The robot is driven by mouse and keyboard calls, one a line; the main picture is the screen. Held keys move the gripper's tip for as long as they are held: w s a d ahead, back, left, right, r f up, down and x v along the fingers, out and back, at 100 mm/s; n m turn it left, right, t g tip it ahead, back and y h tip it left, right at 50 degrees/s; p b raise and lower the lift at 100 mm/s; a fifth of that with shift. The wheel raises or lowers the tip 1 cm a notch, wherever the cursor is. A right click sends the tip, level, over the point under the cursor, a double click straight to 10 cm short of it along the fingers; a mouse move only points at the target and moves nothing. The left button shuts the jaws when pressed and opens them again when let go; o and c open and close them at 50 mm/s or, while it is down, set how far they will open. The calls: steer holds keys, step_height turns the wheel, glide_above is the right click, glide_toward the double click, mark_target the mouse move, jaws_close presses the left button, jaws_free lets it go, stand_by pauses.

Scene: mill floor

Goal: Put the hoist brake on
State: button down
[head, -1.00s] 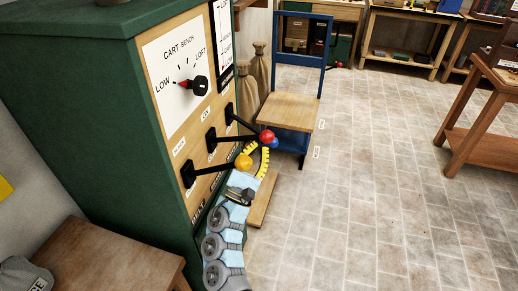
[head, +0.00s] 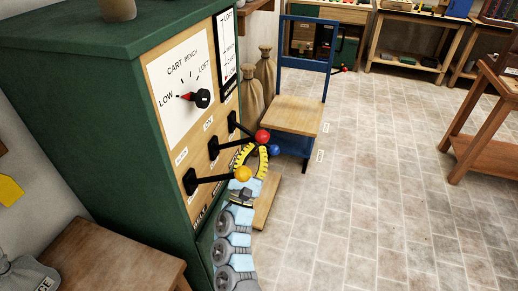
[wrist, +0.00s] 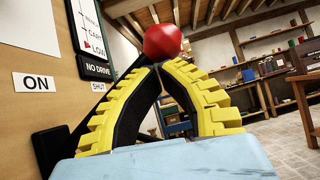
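Three black levers with ball ends stick out of the wooden panel (head: 180,110) on the green cabinet: yellow (head: 243,174), red (head: 262,137) and blue (head: 274,150). An "ON" label (wrist: 36,82) sits above the red lever's mount in the wrist view. The names below the levers are too small to read. My gripper (head: 262,147) has its yellow fingers brought together at the tips, just below the red ball. In the wrist view the red ball (wrist: 162,42) is right beyond the fingertips (wrist: 160,66), not between them. The red lever tilts slightly upward.
The dial (head: 202,98) points to LOW. A wooden bench (head: 105,255) is at lower left. The tiled floor (head: 390,180) at right is clear.

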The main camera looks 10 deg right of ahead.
steer(key=w+f+b+v, duration=0.1)
steer(key=f+v, duration=0.1)
steer(key=v, duration=1.1)
steer(key=shift+w+d, duration=0.25)
steer(key=shift+w, duration=0.15)
